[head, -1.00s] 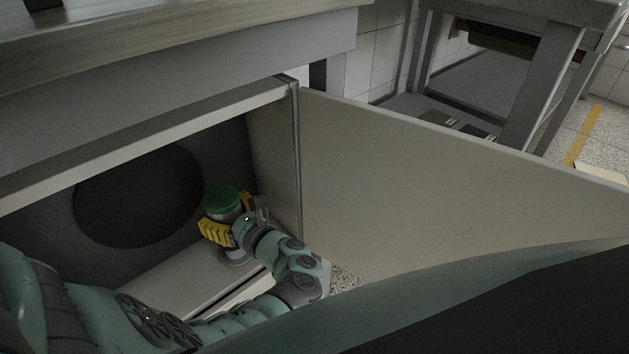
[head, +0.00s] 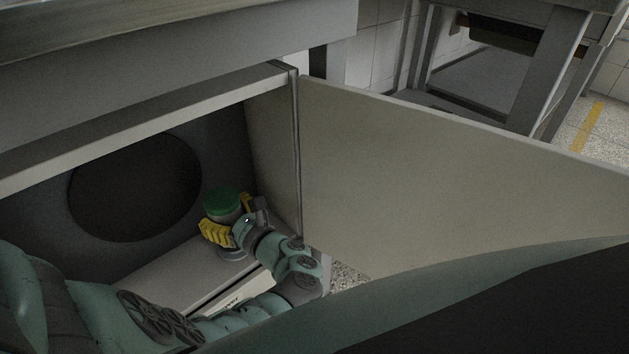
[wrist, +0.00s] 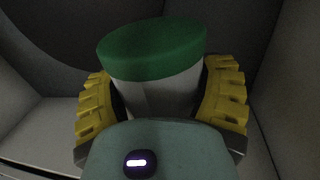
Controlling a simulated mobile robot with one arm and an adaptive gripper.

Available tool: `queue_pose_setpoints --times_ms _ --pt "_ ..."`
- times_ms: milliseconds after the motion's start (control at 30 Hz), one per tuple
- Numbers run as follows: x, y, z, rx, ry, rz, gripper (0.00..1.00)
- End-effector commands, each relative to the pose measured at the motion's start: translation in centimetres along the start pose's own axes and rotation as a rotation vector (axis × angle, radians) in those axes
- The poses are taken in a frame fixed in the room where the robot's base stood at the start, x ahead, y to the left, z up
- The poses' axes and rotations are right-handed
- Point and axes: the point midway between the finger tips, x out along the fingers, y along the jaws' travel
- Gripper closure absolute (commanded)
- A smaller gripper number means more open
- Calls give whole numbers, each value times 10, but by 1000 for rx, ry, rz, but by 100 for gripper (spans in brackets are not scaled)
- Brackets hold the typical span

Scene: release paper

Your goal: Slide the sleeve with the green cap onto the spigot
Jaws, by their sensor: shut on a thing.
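The sleeve (wrist: 160,97) is a grey cylinder with a green cap (wrist: 152,48) on top. In the head view the green cap (head: 222,201) shows inside the open cabinet, near its right wall. My gripper (head: 229,228) is shut on the sleeve, with a yellow ribbed finger on each side below the cap. The sleeve looks close to upright in the head view. A round grey base (head: 232,253) shows just below the gripper, near the cabinet floor; it may be the spigot's foot. The spigot itself is hidden, and I cannot tell whether the sleeve is around it.
The cabinet's back panel has a large dark round opening (head: 135,187) left of the sleeve. The open door (head: 430,180) stands to the right of my arm. The cabinet's top edge (head: 150,120) runs above. Bare cabinet floor (head: 175,285) lies in front.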

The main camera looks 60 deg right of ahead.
Motion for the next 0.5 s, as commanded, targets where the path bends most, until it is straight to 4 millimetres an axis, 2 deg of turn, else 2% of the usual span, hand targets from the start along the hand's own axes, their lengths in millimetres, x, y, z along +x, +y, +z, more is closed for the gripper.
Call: queue_pose_setpoints --times_ms 500 --pt "0 -1 -13 -2 -2 -1 71"
